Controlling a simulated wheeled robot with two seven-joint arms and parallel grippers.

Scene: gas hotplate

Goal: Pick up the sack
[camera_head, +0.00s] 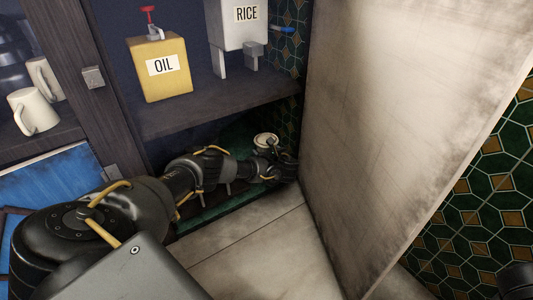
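I cannot make out a sack for certain. My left arm comes in from the left and reaches into the dark lower compartment of the open cabinet. My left gripper (278,168) is at the compartment's right side, close to the open door. A small cream round-topped thing (266,140) shows right behind the gripper; I cannot tell what it is or whether they touch. The arm and shadow hide much of the compartment, and the fingers are too dark and small to read. My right gripper is not identifiable in view.
The shelf (220,112) above my arm bears a yellow oil container (160,84) and a white rice dispenser (238,32). The open door (400,110) stands close on the right. Cream mugs (33,112) sit at left above a blue panel (50,185). Pale floor tiles below are clear.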

